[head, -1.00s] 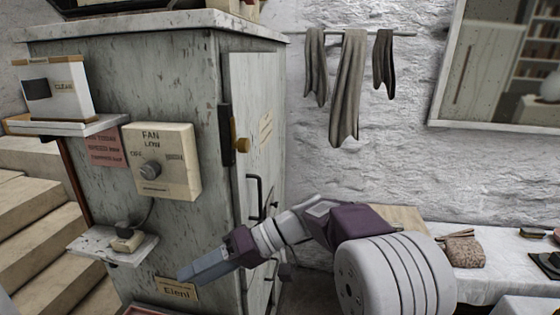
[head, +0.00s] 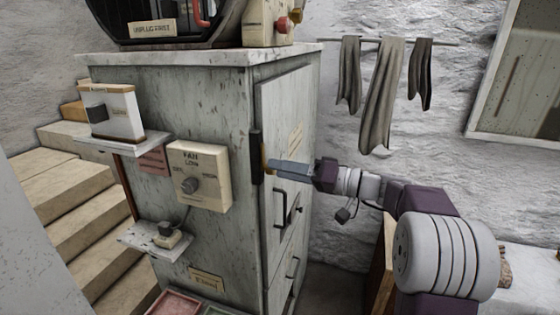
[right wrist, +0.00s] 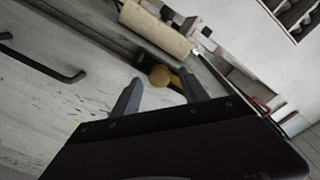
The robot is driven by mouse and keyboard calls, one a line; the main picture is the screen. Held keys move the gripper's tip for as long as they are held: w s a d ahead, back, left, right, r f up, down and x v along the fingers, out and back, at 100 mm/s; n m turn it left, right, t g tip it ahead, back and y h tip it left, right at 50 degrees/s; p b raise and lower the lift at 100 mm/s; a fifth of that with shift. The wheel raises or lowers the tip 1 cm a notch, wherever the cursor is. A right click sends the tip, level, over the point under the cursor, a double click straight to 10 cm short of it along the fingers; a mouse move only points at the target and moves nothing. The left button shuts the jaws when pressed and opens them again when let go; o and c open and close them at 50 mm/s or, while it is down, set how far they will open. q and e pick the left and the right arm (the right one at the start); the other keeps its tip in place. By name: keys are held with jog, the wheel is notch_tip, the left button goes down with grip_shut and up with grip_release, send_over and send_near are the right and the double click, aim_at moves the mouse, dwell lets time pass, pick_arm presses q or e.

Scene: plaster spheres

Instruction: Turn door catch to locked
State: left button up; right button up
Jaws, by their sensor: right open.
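The door catch is a dark upright plate (head: 256,158) with a brass knob (head: 265,156) on the front edge of the grey cabinet. In the right wrist view the round brass knob (right wrist: 160,76) and its short brass bar lie on the dark plate (right wrist: 122,45). My right gripper (head: 274,168) is at the catch, coming from the right. In the right wrist view my right gripper (right wrist: 162,90) is open, and the knob appears between its fingertips; I cannot tell whether they touch it. My left gripper is not in view.
The cabinet door (head: 285,130) has a black handle (head: 282,208) below the catch. A fan switch box (head: 200,177) and small shelves (head: 125,143) stick out from the cabinet's side. Cloths (head: 382,95) hang on the wall at right; stairs (head: 65,190) are at left.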

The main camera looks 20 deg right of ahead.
jog(key=shift+w+a, duration=0.4)
jog(key=shift+a, duration=0.1)
jog(key=c, duration=0.3)
grip_shut()
